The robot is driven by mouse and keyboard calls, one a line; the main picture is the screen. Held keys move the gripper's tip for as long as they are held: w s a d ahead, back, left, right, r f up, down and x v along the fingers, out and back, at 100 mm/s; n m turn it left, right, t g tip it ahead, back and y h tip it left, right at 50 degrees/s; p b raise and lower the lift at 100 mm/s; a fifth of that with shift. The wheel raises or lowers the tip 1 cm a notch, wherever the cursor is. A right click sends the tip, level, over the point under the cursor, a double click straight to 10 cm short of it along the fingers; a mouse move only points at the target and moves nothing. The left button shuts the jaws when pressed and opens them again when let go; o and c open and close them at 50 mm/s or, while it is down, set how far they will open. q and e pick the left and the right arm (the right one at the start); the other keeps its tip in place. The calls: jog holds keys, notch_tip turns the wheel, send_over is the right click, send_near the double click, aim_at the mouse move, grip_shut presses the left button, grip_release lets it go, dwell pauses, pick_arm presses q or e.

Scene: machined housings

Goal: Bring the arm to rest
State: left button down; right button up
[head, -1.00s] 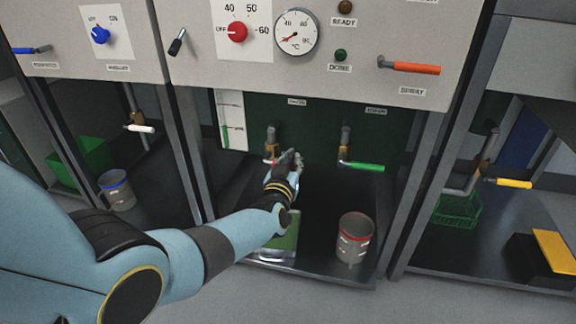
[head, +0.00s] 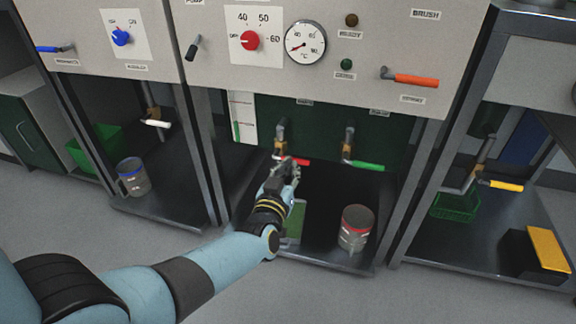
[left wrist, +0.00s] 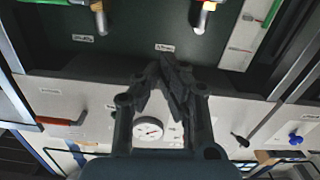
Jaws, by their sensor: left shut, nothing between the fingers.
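My left gripper (head: 286,172) is in the middle bay in the head view, in front of the tap with the red handle (head: 293,161). It is shut and empty. In the left wrist view its fingertips (left wrist: 168,60) meet, with the panel and its dial behind them. The wrist view looks upside down. From the head view I cannot tell whether the gripper touches the red handle. My left arm (head: 215,265) reaches in from the lower left. My right gripper is not in view.
A tap with a green handle (head: 366,165) is to the right. A red-rimmed metal can (head: 355,230) stands on the bay floor, beside a green object (head: 294,222) partly behind my arm. A blue-rimmed can (head: 133,178) stands in the left bay. Grey posts divide the bays.

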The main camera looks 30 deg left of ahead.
pick_arm(q)
jog(key=s+a+f+m+g+h+p, duration=0.1)
jog(key=s+f+g+p, duration=0.2)
jog(key=s, duration=1.6)
jog(key=s+a+f+m+g+h+p, duration=0.1)
jog(key=s+f+g, duration=0.7)
jog(key=s, duration=1.1)
jog(key=s+a+f+m+g+h+p, duration=0.1)
jog(key=s+f+g+p, duration=0.3)
jog(key=s+f, duration=0.7)
jog(key=s+m+g, duration=0.1)
jog(key=s, duration=0.7)
jog(key=shift+a+g+p, duration=0.15)
jog(key=shift+g+p, duration=0.15)
